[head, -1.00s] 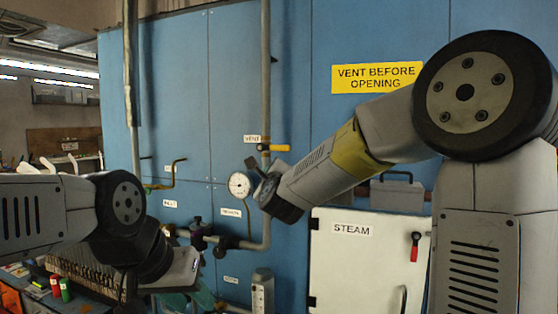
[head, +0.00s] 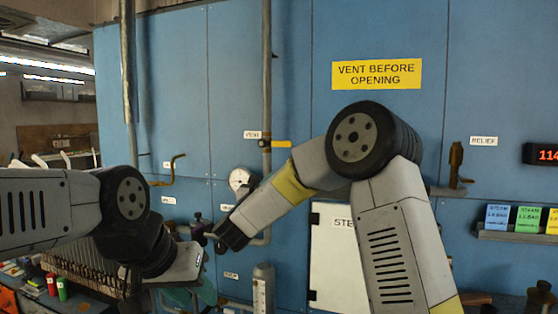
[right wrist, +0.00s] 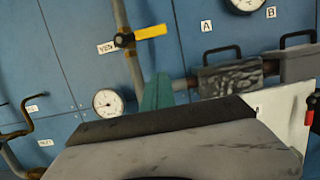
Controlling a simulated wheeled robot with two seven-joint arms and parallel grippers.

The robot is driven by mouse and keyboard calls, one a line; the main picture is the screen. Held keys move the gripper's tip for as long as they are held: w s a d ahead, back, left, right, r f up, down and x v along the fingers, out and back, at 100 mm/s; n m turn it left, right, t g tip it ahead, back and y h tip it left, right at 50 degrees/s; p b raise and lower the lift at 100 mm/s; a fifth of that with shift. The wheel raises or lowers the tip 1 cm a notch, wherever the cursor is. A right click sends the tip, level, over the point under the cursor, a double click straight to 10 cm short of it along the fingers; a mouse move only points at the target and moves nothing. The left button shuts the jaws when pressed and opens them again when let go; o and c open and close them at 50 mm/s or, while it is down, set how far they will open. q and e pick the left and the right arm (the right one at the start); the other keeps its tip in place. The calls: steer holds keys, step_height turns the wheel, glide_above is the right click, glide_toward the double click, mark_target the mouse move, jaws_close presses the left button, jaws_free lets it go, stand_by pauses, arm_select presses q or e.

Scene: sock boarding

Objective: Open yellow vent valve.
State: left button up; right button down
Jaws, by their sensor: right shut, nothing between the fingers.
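The yellow vent valve handle (head: 281,144) sticks out level to the right from its dark valve body (head: 265,143) on a vertical pipe, beside the VENT label (head: 252,135). In the right wrist view the yellow handle (right wrist: 151,32) lies crosswise to the pipe. My right gripper (right wrist: 158,80) shows there as a teal fingertip, shut and empty, below the handle and apart from it. In the head view my right wrist is below and left of the valve; its fingers are hidden. My left gripper (head: 195,293) is at lower left, with teal fingers partly hidden; its opening is unclear.
A round gauge (head: 239,178) and lower pipes are close to my right wrist. The white STEAM door (head: 337,262) is partly behind my right arm. A brass relief valve (head: 456,163) and card shelf (head: 515,236) are at right. The wall above the handle is clear.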

mark_target(275, 144)
steer(key=w+d+r, duration=0.3)
steer(key=w+r, duration=0.3)
steer(key=w, duration=0.3)
steer(key=shift+r, duration=0.25)
